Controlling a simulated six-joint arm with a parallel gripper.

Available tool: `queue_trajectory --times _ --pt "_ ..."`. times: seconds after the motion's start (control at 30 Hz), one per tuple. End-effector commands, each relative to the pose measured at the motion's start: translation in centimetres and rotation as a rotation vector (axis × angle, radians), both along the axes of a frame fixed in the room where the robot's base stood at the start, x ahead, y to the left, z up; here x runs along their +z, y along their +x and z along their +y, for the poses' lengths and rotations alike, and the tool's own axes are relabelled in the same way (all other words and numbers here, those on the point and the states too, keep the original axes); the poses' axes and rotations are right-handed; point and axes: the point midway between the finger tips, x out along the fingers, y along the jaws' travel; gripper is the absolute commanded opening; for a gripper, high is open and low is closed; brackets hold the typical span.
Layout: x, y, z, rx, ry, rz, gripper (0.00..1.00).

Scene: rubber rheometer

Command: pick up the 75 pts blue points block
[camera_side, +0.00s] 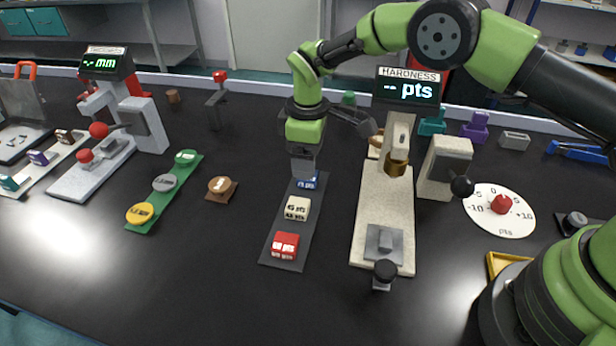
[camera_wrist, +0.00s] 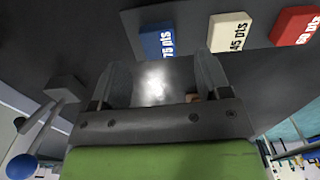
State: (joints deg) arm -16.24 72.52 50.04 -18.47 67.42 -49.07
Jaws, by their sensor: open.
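The blue 75 pts block (camera_side: 307,182) sits at the far end of a dark grey strip (camera_side: 281,251), partly hidden by my gripper in the side view. In the wrist view the blue block (camera_wrist: 158,40) lies beyond the fingertips, left of centre. My gripper (camera_side: 305,172) points down over the far end of the strip. In the wrist view its two fingers (camera_wrist: 163,68) are apart with nothing between them. The cream 45 pts block (camera_side: 297,208) and the red block, marked 60 pts in the wrist view (camera_wrist: 295,26), stand along the same strip.
The hardness tester (camera_side: 384,230) stands just right of the strip, with its display (camera_side: 408,89) above. A brown block on a small base (camera_side: 221,188) and a green strip of round pieces (camera_side: 152,209) lie to the left. The table front is clear.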

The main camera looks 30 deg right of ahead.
Motion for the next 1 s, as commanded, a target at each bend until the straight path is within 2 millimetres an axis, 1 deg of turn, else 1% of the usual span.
queue_trajectory --times 0.1,0.2,0.27,0.37,0.57,0.6,0.67,0.7,0.8,1.0 --pt "-2.0 0.0 -0.1 -0.001 -0.002 0.003 0.7" --pt "-3.5 0.1 -0.1 -0.002 -0.001 0.002 0.7" --pt "-4.1 0.1 -0.1 -0.002 0.0 0.001 0.7" --pt "-4.5 0.1 -0.1 -0.003 0.0 0.0 0.7" --pt "-4.5 0.1 -0.1 -0.003 0.001 -0.001 0.7" --pt "-4.5 0.1 -0.1 -0.003 0.001 -0.001 0.61" --pt "-4.5 0.1 -0.1 -0.003 0.001 -0.001 0.47" --pt "-4.5 0.1 -0.1 -0.003 0.001 -0.001 0.38" --pt "-4.5 0.1 -0.1 -0.002 0.001 -0.001 0.17" --pt "-4.5 0.1 -0.1 -0.002 0.001 -0.001 0.16"
